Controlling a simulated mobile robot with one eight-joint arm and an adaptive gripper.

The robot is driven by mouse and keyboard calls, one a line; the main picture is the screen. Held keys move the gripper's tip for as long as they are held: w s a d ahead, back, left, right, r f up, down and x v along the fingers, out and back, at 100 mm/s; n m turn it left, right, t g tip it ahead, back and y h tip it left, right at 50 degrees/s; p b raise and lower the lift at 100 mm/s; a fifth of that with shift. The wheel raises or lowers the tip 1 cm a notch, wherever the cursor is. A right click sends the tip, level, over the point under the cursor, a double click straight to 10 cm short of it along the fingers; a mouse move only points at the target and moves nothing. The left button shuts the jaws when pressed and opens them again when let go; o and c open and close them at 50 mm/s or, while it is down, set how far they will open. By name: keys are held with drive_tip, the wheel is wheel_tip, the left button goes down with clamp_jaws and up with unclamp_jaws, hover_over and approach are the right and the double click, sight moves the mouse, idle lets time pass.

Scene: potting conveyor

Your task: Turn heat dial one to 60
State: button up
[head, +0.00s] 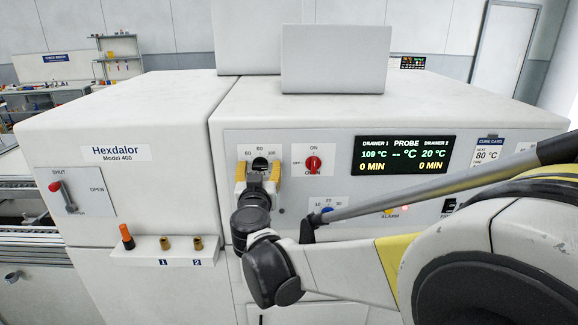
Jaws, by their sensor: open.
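The heat dial (260,162) is a dark round knob on the grey control panel, under scale marks that read 60, 80 and 100. Its pointer is too small and too covered to read. My gripper (258,171) is in front of the dial, with one yellow finger to its left and one to its right. The fingers are apart; whether they touch the dial I cannot tell. My gripper hides the lower part of the dial and any label below it. The display (404,155) reads drawer 1 at 109 °C, drawer 2 at 20 °C, both 0 MIN.
A red ON/OFF knob (313,163) is close to the right of my gripper. A cure card (487,152) shows 80 °C. A ledge (178,258) with an orange-handled item (127,237) is lower left.

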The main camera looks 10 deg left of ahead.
drive_tip(key=shift+w, duration=0.2)
drive_tip(key=shift+c, duration=0.4)
drive_tip(key=c, duration=1.1)
